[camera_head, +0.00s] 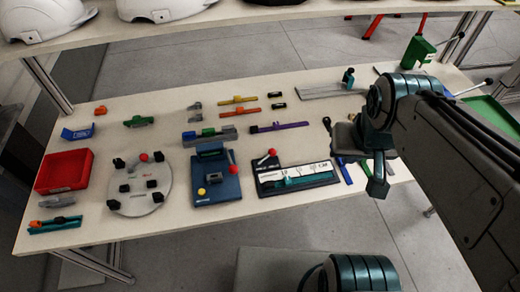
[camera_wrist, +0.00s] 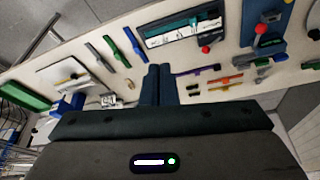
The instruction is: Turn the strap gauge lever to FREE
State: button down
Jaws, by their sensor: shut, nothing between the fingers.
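The strap gauge (camera_head: 297,178) is a dark board with a white scale and a teal strip, lying on the table right of centre in the head view. It also shows upside down at the top of the wrist view (camera_wrist: 178,30). Its red-knobbed lever (camera_head: 267,157) stands at the board's left end, tilted up and right in the head view. In the wrist view the red knob (camera_wrist: 205,49) is at the board's lower right. The lettering is too small to read. My gripper (camera_head: 377,188) is shut and empty, above the table to the right of the gauge, touching nothing; its fingers (camera_wrist: 159,75) are together.
Left of the gauge lie a blue device (camera_head: 216,180) with a yellow knob, a round plate (camera_head: 140,188) with black blocks, and a red bin (camera_head: 64,171). Several small coloured parts lie behind. White helmets (camera_head: 45,18) sit on the upper shelf. The table's front edge is mostly bare.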

dwell(0.3)
jog(key=w+a+f+m+t+y+b, duration=0.1)
jog(key=w+a+f+m+y+b, duration=0.1)
jog(key=w+a+f+m+b, duration=0.2)
jog(key=w+a+f+m+y+b, duration=0.1)
jog(key=w+a+f+m+b, duration=0.3)
jog(key=w+f+m+b, duration=0.3)
notch_tip(320, 180, down, 6)
jog(key=w+b, duration=0.1)
jog(key=b, duration=0.2)
jog(key=shift+t+y+b, duration=0.35)
jog(key=shift+t+y, duration=0.05)
jog(key=shift+f, duration=0.15)
